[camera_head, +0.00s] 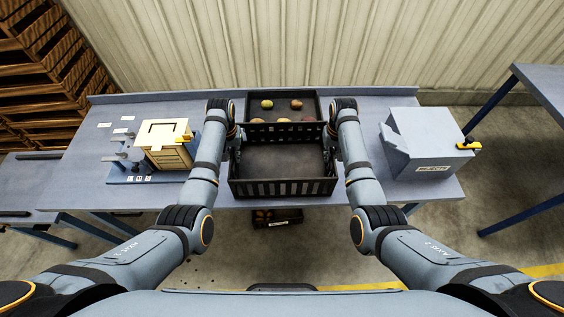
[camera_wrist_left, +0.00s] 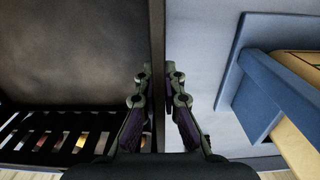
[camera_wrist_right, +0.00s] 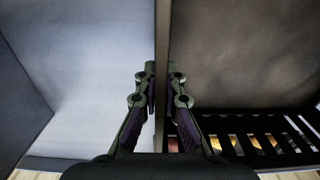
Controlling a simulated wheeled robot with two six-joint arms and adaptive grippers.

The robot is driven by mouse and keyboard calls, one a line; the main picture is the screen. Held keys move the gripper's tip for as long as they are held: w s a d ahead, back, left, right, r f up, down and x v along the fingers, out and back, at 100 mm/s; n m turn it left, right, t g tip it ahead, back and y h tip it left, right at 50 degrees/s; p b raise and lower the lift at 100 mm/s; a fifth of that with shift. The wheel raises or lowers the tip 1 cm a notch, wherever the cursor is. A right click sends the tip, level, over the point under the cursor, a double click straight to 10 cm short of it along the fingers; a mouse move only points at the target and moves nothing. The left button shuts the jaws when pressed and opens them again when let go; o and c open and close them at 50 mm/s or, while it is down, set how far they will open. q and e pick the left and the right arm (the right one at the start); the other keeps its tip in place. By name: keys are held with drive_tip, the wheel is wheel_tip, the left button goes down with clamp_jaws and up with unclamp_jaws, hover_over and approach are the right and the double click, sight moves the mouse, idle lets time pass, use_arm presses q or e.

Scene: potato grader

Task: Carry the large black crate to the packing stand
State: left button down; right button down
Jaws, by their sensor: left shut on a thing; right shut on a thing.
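The large black crate (camera_head: 283,170) is upright and empty, with slotted long walls, in the middle of the head view at the bench's front edge. My left gripper (camera_head: 236,139) is shut on its left side wall; the left wrist view shows that wall (camera_wrist_left: 157,40) between the fingers (camera_wrist_left: 158,78). My right gripper (camera_head: 331,139) is shut on its right side wall, which shows between the fingers (camera_wrist_right: 162,78) in the right wrist view. I cannot tell whether the crate touches the bench. No stand is marked as the packing stand; a blue-legged table (camera_head: 545,85) stands at the right.
Behind the crate, a black tray (camera_head: 283,95) holds several potatoes. A wooden box (camera_head: 165,142) on a blue fixture is to the left on the bench (camera_head: 360,105). A grey box (camera_head: 432,150) is to the right. Another dark crate (camera_head: 278,222) is below the bench.

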sight(232, 149)
use_arm(q)
drive_tip(key=shift+r, duration=0.1)
use_arm(e)
drive_tip(key=shift+r, duration=0.1)
